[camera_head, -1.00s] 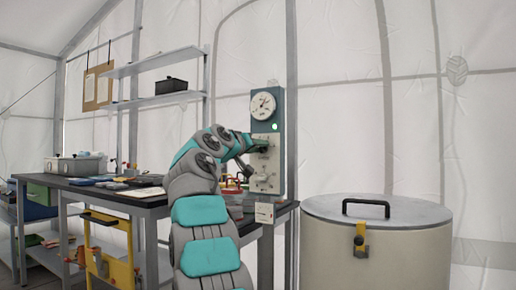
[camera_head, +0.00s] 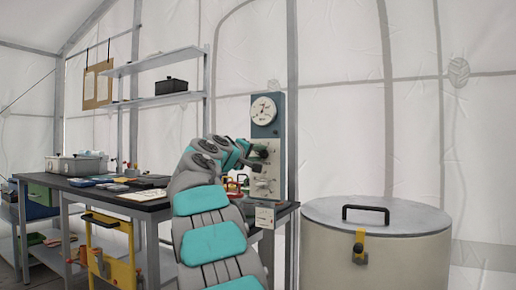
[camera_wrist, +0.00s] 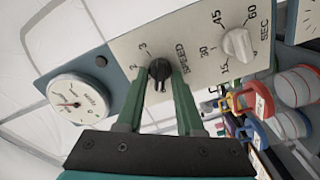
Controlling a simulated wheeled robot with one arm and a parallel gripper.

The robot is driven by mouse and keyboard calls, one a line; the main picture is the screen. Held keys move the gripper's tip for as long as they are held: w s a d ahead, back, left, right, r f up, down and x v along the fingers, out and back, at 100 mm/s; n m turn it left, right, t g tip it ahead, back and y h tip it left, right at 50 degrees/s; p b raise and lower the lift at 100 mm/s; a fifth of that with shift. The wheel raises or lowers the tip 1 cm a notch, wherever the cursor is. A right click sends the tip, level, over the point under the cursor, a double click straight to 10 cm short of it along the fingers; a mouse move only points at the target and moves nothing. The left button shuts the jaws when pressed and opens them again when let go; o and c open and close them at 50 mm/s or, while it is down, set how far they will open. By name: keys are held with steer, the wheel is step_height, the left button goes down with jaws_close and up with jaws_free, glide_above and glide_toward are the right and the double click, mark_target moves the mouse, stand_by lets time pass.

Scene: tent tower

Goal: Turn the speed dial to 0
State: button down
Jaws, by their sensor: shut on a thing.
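The speed dial (camera_wrist: 159,69) is a small black knob on the pale control panel (camera_wrist: 190,42) in the wrist view. The word SPEED and the numbers 2 and 3 show beside it; the other marks around it are hidden. My gripper (camera_wrist: 159,78) has its two green fingers on either side of the knob, shut on it. A pale ridge on the knob faces toward my gripper's base; I cannot tell which number it points to. In the head view my gripper (camera_head: 256,158) is at the panel's face, and the dial is hard to make out.
A white round gauge (camera_wrist: 78,105) is mounted beside the dial. A dark round lamp (camera_wrist: 101,61) is near it. A white SEC knob (camera_wrist: 237,44) and red-handled items (camera_wrist: 250,100) lie to the right. A large lidded drum (camera_head: 376,245) stands right of the bench (camera_head: 150,204).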

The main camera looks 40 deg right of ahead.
steer(key=shift+n+p, duration=0.9)
steer(key=shift+n, duration=0.3)
steer(key=shift+f, duration=0.1)
steer(key=c, duration=0.9)
jaws_free()
steer(key=shift+w, duration=0.1)
steer(key=shift+a, duration=0.15)
steer(key=b+v, duration=0.1)
steer(key=v, duration=0.6)
steer(key=shift+a, duration=0.25)
steer(key=shift+s, duration=0.2)
